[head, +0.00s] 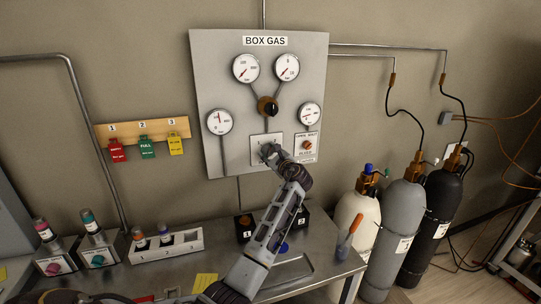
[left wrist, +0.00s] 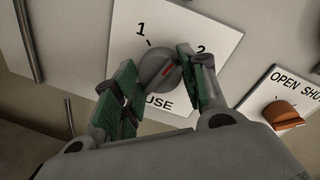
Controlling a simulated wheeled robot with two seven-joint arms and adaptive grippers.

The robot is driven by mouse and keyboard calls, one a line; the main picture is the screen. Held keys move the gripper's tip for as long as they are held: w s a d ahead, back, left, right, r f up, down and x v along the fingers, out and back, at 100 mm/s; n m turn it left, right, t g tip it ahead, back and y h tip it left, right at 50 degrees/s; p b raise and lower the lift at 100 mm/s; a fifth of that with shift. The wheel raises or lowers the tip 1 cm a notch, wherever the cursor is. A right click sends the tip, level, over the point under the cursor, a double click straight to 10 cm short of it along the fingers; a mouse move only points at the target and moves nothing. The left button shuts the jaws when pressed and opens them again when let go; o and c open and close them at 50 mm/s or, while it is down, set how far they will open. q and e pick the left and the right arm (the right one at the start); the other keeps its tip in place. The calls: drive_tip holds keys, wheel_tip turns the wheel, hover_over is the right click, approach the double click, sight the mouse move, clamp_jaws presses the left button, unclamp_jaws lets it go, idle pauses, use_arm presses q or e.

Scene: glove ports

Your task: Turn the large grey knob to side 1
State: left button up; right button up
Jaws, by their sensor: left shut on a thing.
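The large grey knob (left wrist: 158,70) sits on a white plate (left wrist: 185,22) marked 1, 2 and USE. In the head view the left gripper (head: 268,151) reaches the plate (head: 256,155) low on the BOX GAS panel and hides most of the knob. My right gripper is not in view.
An orange OPEN/SHUT knob (left wrist: 282,114) is close to the right of the plate. Gauges and a black-and-brown knob (head: 268,107) are above. A metal bench (head: 180,265) lies below, with gas cylinders (head: 400,215) to the right.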

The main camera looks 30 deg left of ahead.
use_arm(q)
drive_tip(key=n, duration=0.2)
drive_tip(key=shift+n+b, duration=0.3)
drive_tip(key=shift+n, duration=0.1)
drive_tip(key=n+b, duration=0.1)
drive_tip(key=n, duration=0.2)
drive_tip(key=shift+h, duration=0.3)
drive_tip(key=n+b, duration=0.1)
drive_tip(key=n, duration=0.2)
drive_tip(key=n+b, duration=0.2)
drive_tip(key=n, duration=0.1)
drive_tip(key=shift+s+a+t+h, duration=0.1)
drive_tip(key=shift+t+h, duration=0.3)
drive_tip(key=o, duration=1.1)
drive_tip(key=shift+c, duration=0.2)
drive_tip(key=shift+s, duration=0.1)
